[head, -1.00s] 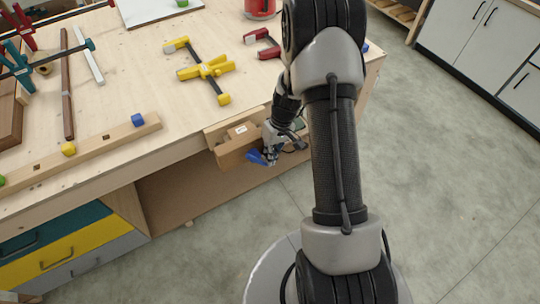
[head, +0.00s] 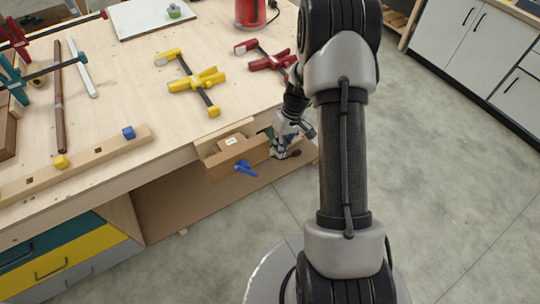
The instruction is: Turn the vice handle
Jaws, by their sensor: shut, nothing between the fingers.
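The wooden vice (head: 233,158) is mounted on the front edge of the workbench, near the bench's right corner. Its blue handle (head: 246,169) sticks out from the front of the vice's wooden jaw and slants slightly down to the right. My gripper (head: 282,154) is to the right of the handle, beside the right end of the vice jaw. It is apart from the handle and holds nothing. The fingers are small in the head view, and the arm hides part of the area behind it.
A yellow clamp (head: 194,82) and a red clamp (head: 265,57) lie on the bench above the vice. A wooden beam (head: 100,154) with blue and yellow knobs lies along the bench's front edge. The floor (head: 440,180) to the right is clear.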

